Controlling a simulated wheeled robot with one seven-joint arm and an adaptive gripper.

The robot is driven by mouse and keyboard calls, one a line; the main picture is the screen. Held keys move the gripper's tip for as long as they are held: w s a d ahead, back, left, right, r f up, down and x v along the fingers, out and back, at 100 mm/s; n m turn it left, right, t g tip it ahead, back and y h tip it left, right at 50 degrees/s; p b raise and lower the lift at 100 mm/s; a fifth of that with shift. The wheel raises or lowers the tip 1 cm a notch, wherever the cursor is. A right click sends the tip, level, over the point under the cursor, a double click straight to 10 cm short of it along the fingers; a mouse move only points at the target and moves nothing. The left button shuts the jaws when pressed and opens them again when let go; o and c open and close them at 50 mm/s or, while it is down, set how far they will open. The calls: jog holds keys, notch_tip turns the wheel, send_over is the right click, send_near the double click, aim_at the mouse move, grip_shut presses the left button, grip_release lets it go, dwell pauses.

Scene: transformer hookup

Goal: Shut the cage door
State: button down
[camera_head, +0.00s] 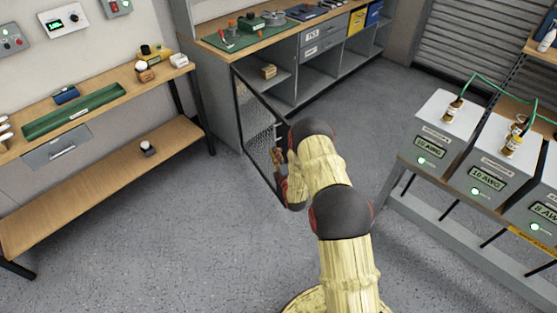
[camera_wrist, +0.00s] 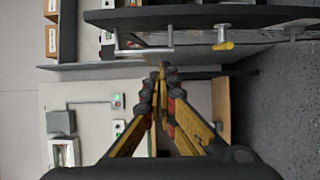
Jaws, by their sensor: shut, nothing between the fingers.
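The cage door (camera_head: 257,128) is a dark-framed mesh panel in the head view. It stands open, swung out from the front of the grey cabinet under the back workbench. My gripper (camera_head: 276,157) is beside the door's free edge, and my arm hides part of that edge. In the wrist view my gripper (camera_wrist: 161,76) has its fingertips together with nothing between them. A lever with a yellow end (camera_wrist: 222,46) shows beyond the fingertips in that view. I cannot tell whether the fingers touch the door.
A small box (camera_head: 268,71) sits in the open bay behind the door. A wooden bench (camera_head: 100,180) stands at left and a rack of labelled grey boxes (camera_head: 440,140) at right. The floor (camera_head: 160,240) between them is clear.

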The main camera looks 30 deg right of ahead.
aim_at(275, 139)
jog(key=w+d+b, duration=0.1)
jog(key=w, duration=0.1)
jog(key=w+d, duration=0.2)
jog(key=shift+f+b, duration=0.1)
jog(key=shift+b, duration=0.25)
jog(key=shift+d, duration=0.8)
